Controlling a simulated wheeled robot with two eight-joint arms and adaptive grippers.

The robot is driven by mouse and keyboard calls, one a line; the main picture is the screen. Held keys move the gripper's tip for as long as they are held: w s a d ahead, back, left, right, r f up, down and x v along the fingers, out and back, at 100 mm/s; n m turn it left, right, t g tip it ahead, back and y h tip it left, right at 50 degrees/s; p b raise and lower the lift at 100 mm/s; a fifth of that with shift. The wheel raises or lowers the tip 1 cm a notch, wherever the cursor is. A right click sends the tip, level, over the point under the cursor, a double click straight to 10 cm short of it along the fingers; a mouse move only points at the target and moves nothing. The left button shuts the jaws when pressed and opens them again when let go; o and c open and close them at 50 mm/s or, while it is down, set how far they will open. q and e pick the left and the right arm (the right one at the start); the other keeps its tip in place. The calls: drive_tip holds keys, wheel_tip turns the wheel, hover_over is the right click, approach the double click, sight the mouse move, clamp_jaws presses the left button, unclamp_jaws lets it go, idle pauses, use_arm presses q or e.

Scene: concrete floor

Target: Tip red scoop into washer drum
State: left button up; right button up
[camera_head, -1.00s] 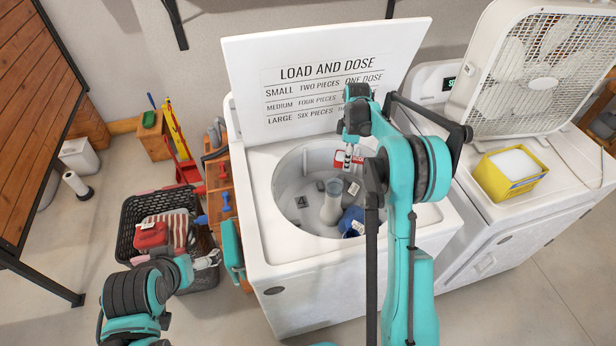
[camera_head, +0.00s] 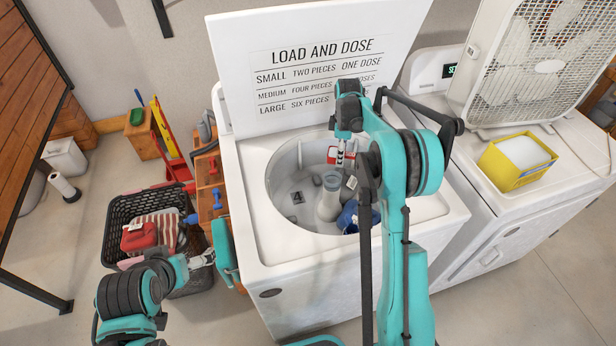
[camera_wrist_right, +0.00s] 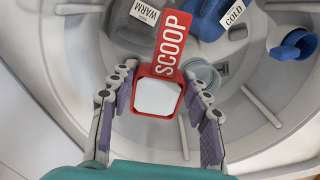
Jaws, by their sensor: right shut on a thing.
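The red scoop (camera_wrist_right: 168,48), lettered SCOOP, holds white powder in its square bowl. My right gripper (camera_wrist_right: 158,76) is shut on it, a finger on each side, above the washer drum (camera_wrist_right: 250,125). The bowl's open side faces the wrist camera. In the head view the red scoop (camera_head: 333,153) shows beside my right gripper (camera_head: 342,158), over the drum opening (camera_head: 283,180), partly hidden by my arm. A grey post (camera_head: 330,198) stands in the drum. Blue items lie inside, one labelled COLD (camera_wrist_right: 235,13). My left gripper (camera_head: 203,260) is beside the laundry basket; its jaws are too small to read.
The washer lid (camera_head: 320,30) stands open behind the drum. Right of the washer are a box fan (camera_head: 535,70) and a yellow box (camera_head: 515,165). Left are a black basket (camera_head: 118,205) with laundry and a red item, and a wooden shelf (camera_head: 207,178).

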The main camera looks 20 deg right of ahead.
sight(335, 156)
drive_tip(key=shift+s+a+r+t+h, duration=0.4)
drive_tip(key=shift+s+a+t+h, duration=0.15)
drive_tip(key=shift+a+h, duration=0.25)
drive_tip(key=shift+s+a+r+t+h, duration=0.4)
drive_tip(key=shift+s+a+t+h, duration=0.15)
drive_tip(key=shift+a+h, duration=0.2)
idle(0.9)
drive_tip(key=shift+s+a+r+t+h+b, duration=0.3)
drive_tip(key=shift+s+a+t+h+b, duration=0.2)
drive_tip(key=shift+a+h, duration=0.2)
drive_tip(key=shift+s+a+r+t+h+b, duration=0.3)
drive_tip(key=shift+s+a+t+h+b, duration=0.15)
drive_tip(key=shift+a+h, duration=0.25)
idle(0.8)
drive_tip(key=shift+s+a+r+t+h+b, duration=0.3)
drive_tip(key=shift+a+t+h+b, duration=0.15)
drive_tip(key=shift+h+b, duration=0.3)
idle(0.8)
drive_tip(key=shift+s+a+r+t+h+b, duration=0.1)
drive_tip(key=shift+a+r+t+h+b, duration=0.15)
drive_tip(key=shift+t+h+b, duration=0.45)
idle(1.0)
